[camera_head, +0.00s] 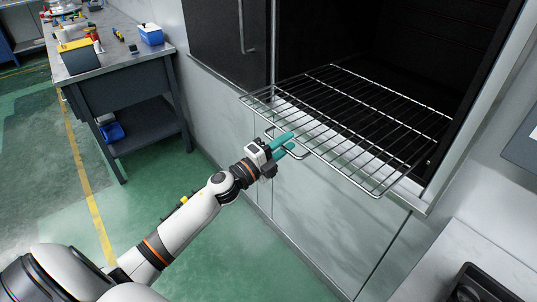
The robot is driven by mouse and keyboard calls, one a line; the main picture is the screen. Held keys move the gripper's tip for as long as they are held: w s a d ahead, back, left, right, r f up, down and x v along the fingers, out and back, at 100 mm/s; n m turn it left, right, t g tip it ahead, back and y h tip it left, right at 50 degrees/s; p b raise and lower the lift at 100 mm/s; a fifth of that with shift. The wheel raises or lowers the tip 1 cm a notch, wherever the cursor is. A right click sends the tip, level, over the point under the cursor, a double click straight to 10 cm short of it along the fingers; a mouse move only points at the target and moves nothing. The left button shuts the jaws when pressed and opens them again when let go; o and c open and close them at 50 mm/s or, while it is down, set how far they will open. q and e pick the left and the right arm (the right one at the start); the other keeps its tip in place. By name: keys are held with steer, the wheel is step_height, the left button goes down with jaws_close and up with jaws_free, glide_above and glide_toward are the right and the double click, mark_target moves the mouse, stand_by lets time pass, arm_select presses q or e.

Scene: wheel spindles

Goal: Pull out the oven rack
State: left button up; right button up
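The oven rack (345,115) is a silver wire grid. It sticks out of the dark oven opening (425,50), with its front part past the oven's front edge and its back part inside. My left gripper (288,143), with teal fingers, is at the middle of the rack's front edge, where a bent wire loop (302,153) shows. The fingers overlap the front wire in this view. I cannot tell whether they are closed on it or only beside it. My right gripper is not in view.
A dark workbench (125,75) with a blue box (151,35) and tools stands at the upper left. A dark door with a handle (242,25) is left of the opening. A pale counter (455,265) with a black tray (480,285) is at lower right. The green floor (215,270) below is clear.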

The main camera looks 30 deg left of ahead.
arm_select(q)
steer(key=b+v, duration=0.2)
steer(key=v, duration=0.9)
steer(key=shift+r, duration=0.1)
